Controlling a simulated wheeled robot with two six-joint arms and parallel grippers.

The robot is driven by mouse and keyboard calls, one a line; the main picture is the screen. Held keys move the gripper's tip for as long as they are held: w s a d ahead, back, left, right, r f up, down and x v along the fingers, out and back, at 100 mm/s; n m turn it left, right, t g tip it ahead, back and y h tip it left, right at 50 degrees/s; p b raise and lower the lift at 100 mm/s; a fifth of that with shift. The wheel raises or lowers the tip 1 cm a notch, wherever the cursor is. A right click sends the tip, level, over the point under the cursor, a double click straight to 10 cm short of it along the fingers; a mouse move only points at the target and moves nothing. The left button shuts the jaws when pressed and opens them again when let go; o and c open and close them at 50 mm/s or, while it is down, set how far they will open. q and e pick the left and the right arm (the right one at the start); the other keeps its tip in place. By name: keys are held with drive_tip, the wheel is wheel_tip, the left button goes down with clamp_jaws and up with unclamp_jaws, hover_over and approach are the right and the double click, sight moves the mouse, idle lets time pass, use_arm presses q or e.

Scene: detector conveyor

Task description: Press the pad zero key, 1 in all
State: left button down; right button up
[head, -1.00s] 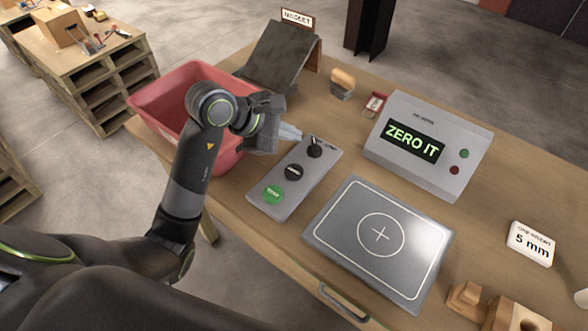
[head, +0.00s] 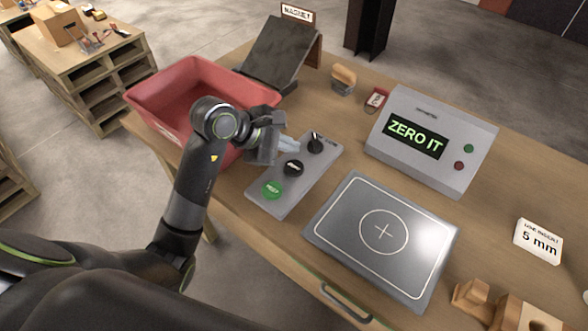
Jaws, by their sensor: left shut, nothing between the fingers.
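A grey key panel (head: 258,203) lies on the table with a green key (head: 271,189), a black key (head: 294,168) in the middle and a black lever or knob (head: 315,143) at its far end. Their small labels are hard to read, so I cannot tell which is the zero key. My left gripper (head: 290,146) is shut and empty, its pale tips over the panel's left side, close to the black key and the knob; I cannot tell whether they touch. The metal pad (head: 340,216) with a cross mark is bare. A grey display box (head: 466,137) reads "ZERO IT". My right gripper is not in view.
A red bin (head: 160,88) stands left, right behind my left arm. A dark sloped plate (head: 277,55) marked "MAGNET" is at the back.

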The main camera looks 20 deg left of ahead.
sight(289, 168)
use_arm(q)
drive_tip(key=shift+f+b, duration=1.45)
drive_tip(key=shift+f, duration=0.45)
drive_tip(key=shift+r, duration=0.1)
idle(0.4)
drive_tip(key=shift+f+b, duration=0.45)
drive_tip(key=shift+b, duration=0.2)
drive_tip(key=shift+f+b, duration=0.45)
drive_tip(key=shift+b, duration=0.1)
idle(0.5)
drive_tip(key=shift+r, duration=0.15)
drive_tip(key=shift+r+p, duration=0.35)
drive_tip(key=shift+r, duration=0.35)
drive_tip(key=shift+r, duration=0.1)
